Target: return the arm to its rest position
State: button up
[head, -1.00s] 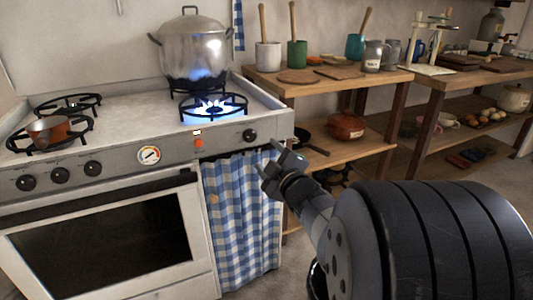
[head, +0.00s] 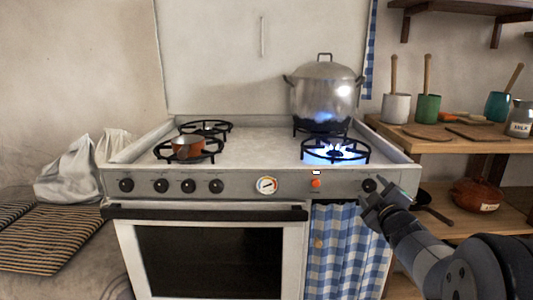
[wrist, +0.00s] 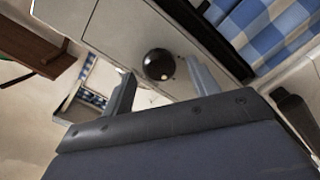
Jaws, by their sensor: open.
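My gripper (head: 374,204) is open and empty in the head view, in front of the right end of the stove's control panel. In the wrist view its two fingers (wrist: 160,90) stand apart, with a black stove knob (wrist: 159,64) showing between and beyond them. The same knob (head: 369,186) shows just above the fingertips in the head view. I cannot tell whether the fingers touch it. My arm reaches in from the lower right.
The stove (head: 240,182) carries a large pot (head: 325,92) at the back right and a small copper pot (head: 188,147) at left. A blue flame (head: 334,152) burns on the front right burner. A wooden shelf (head: 450,146) with cups stands to the right.

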jog(key=shift+w, duration=0.4)
jog(key=shift+s, duration=0.1)
